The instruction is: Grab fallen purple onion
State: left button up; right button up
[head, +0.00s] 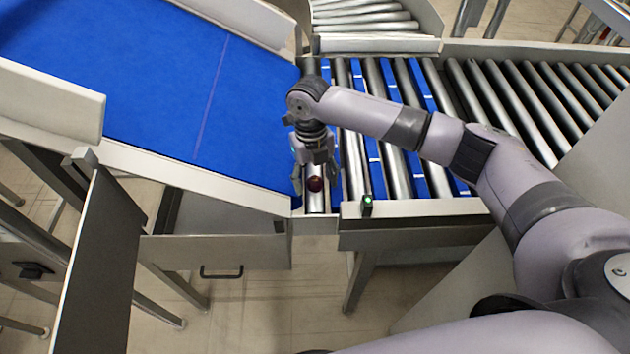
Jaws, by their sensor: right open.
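The purple onion (315,184) is a small dark round thing near the front end of the rollers, beside the blue belt's right edge. My right gripper (314,172) points down over it from behind, with its fingers open and close around or just above the onion. I cannot tell whether the fingers touch it. My right arm reaches in from the lower right across the rollers. My left gripper is not in view.
The blue conveyor belt (120,70) with raised metal side rails fills the left. The roller conveyor (530,100) runs to the right, with blue strips between some rollers. A small dark sensor (367,205) with a green light stands on the front rail, right of the onion.

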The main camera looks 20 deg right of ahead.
jog(key=c, duration=1.1)
jog(key=shift+c, duration=0.3)
jog(key=shift+r, duration=0.15)
